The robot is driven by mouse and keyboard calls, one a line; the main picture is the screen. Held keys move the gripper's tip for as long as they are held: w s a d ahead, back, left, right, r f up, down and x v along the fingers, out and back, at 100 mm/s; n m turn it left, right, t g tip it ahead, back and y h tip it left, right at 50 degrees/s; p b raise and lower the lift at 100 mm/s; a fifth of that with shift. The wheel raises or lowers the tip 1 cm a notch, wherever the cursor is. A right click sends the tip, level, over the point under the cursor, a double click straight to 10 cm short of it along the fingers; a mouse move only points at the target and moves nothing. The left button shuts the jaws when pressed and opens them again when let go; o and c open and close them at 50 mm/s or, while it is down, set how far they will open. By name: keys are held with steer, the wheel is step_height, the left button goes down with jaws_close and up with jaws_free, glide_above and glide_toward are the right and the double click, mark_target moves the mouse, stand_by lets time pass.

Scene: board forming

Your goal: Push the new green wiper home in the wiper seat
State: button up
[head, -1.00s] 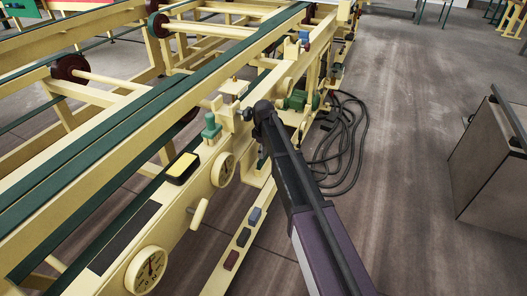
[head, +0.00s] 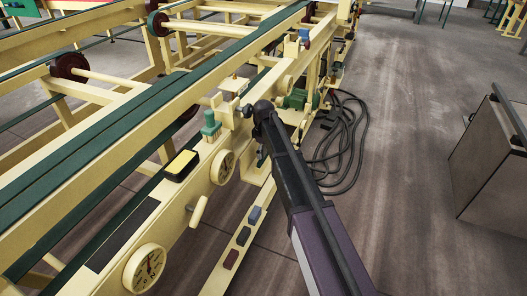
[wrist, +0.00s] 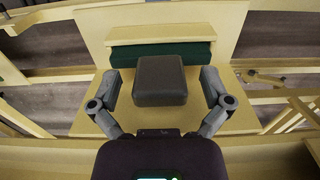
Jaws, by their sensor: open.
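The green wiper (wrist: 162,53) shows in the wrist view as a dark green bar lying across the cream seat (wrist: 112,128), against an upright cream plate. A dark grey block (wrist: 160,80) stands in front of it, between my fingers, and hides part of its front edge. I cannot tell whether the wiper sits fully down. My gripper (wrist: 160,84) is open, with one finger on each side of the block and the wiper beyond the fingertips. In the head view my gripper (head: 247,112) is beside the machine's rail, and the wiper is not clearly visible there.
A green bottle-shaped part (head: 210,125) and a black tray with a yellow pad (head: 182,165) stand on the rail near my gripper. Dials (head: 144,267) and a handle (head: 198,212) stick out from its side.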

steer(key=shift+r, duration=0.1)
step_height(320, 180, up, 4)
steer(key=p, duration=0.4)
steer(key=shift+a+r, duration=0.1)
step_height(320, 180, up, 27)
steer(key=d+n+p, duration=0.1)
steer(key=n+p, duration=0.2)
steer(key=p, duration=2.4)
steer(key=shift+d, duration=0.15)
stand_by(0.5)
steer(key=s+d+m, duration=1.7)
steer(key=s+d, duration=0.4)
steer(key=s, duration=0.5)
steer(key=shift+d, duration=0.4)
